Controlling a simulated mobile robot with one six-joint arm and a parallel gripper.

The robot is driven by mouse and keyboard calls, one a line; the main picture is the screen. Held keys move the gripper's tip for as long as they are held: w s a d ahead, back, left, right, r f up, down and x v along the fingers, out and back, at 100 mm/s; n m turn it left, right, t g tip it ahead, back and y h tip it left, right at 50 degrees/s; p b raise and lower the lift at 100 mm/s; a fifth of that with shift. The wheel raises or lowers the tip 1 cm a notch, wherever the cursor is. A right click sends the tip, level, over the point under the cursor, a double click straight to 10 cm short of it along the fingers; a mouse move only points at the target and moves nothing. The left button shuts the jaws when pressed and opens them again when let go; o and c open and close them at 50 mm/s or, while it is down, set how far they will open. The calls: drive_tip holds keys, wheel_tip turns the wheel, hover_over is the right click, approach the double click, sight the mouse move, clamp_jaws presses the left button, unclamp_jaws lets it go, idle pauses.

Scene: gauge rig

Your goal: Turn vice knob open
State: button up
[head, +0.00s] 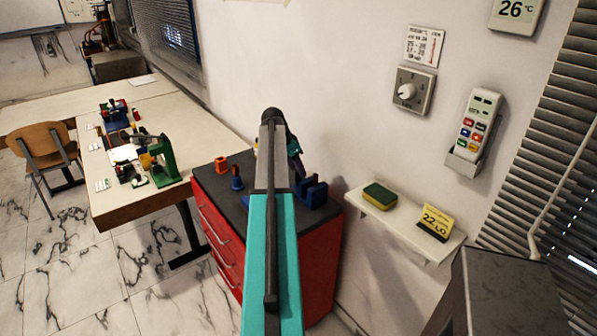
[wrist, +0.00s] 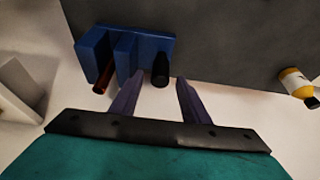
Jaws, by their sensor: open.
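The blue vice (wrist: 122,48) sits at the edge of a dark grey worktop in the wrist view. A black knob (wrist: 160,68) sticks out from its right part, and a reddish-brown rod (wrist: 104,78) sticks out further left. My gripper (wrist: 159,79) is open, with one finger on each side of the black knob and nothing clamped. Whether a finger touches the knob I cannot tell. In the head view the vice (head: 312,191) is on the right of the worktop, partly behind my teal arm. My arm hides the gripper and the knob there.
The red cabinet (head: 318,245) carries the worktop, with an orange block (head: 221,163) and a blue item (head: 237,182) on it. A yellow-and-white bottle (wrist: 297,84) is at right in the wrist view. A wall shelf (head: 402,224) holds a sponge (head: 380,195) and a yellow card (head: 436,221).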

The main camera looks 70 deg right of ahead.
sight(299, 178)
drive_tip(key=shift+p+x, duration=0.35)
drive_tip(key=shift+x, duration=1.3)
drive_tip(key=c, duration=1.1)
drive_tip(key=shift+o, duration=0.2)
